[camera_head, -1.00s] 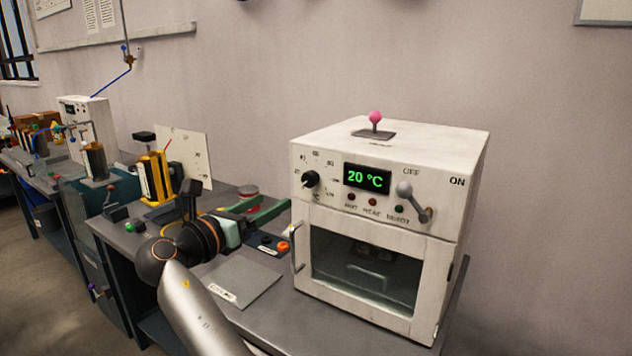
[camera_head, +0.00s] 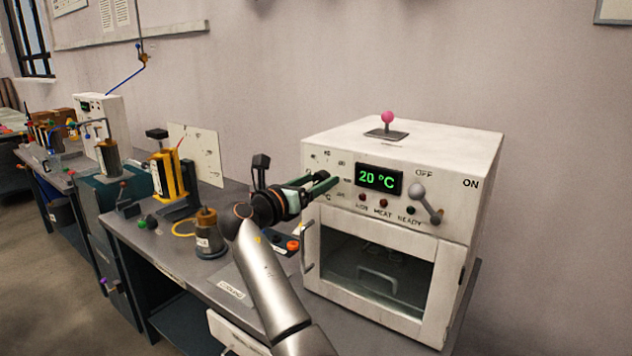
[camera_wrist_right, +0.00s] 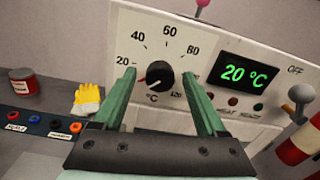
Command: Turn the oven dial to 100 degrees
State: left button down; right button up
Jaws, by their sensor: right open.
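The white oven (camera_head: 455,225) shows at the right in the head view, its green display (camera_head: 379,179) reading 20 °C. The black dial (camera_wrist_right: 160,75) shows in the right wrist view, its light mark toward the lower left. Around it are the numbers 20, 40, 60, 80 and 120; the 100 mark seems hidden behind a finger. My right gripper (camera_head: 328,186) is open at the panel and hides the dial in the head view. In the right wrist view its green fingertips (camera_wrist_right: 159,74) appear on either side of the dial; contact cannot be told. My left gripper is not in view.
A grey lever (camera_head: 425,202) is on the panel right of the display. A pink-knobbed stick (camera_head: 387,118) stands on the oven's top. The oven door handle (camera_head: 308,246) is below my right gripper. A yellow device (camera_head: 168,177) stands further left on the bench.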

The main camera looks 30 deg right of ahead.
jog(key=shift+d, duration=0.1)
grip_shut()
dwell(0.6)
